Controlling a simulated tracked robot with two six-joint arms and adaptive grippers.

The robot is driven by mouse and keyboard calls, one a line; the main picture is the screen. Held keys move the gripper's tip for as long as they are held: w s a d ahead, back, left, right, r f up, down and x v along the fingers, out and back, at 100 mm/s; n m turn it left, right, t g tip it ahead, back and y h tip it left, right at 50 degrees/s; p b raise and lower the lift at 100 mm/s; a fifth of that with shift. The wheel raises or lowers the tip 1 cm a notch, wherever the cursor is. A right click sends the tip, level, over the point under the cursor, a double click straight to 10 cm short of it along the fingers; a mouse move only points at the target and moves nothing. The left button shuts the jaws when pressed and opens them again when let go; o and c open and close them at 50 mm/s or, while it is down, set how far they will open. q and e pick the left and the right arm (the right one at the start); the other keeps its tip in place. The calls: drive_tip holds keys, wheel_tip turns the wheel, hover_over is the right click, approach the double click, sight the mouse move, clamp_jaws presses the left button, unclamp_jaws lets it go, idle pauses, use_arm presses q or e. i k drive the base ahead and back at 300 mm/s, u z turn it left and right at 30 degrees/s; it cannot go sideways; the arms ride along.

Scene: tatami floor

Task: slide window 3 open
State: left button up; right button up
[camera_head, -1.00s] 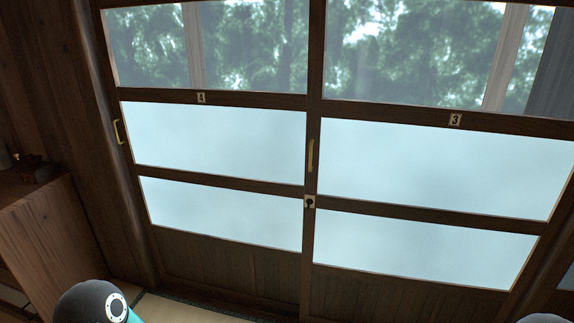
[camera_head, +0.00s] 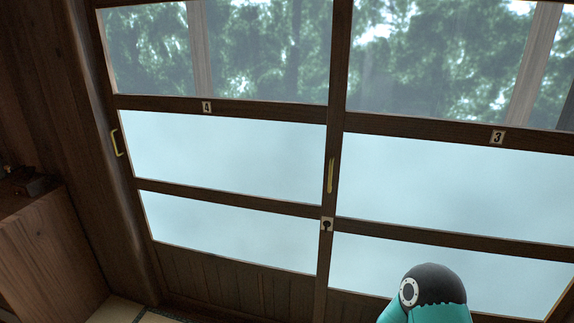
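Window 3 (camera_head: 450,184) is the wood-framed sliding panel at the right, with its number plate (camera_head: 497,138) on the upper crossbar. It has clear glass above and frosted panes below. A brass handle (camera_head: 330,175) stands upright on the stile where windows 3 and 4 meet. A dark keyhole plate (camera_head: 326,224) sits below that handle. The two windows meet with no visible gap. A teal and black rounded part of my arm shows at the bottom right, in front of window 3's lower pane. Neither gripper is in view.
Window 4 (camera_head: 225,157) is at the left, with its own brass handle (camera_head: 117,143) on its left stile. A wooden cabinet (camera_head: 48,255) with small dark objects on top stands at the left edge. A strip of tatami floor (camera_head: 118,309) shows at the bottom left.

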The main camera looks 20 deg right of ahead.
sight(491, 203)
drive_tip(key=i, duration=0.9)
drive_tip(key=z, duration=0.5)
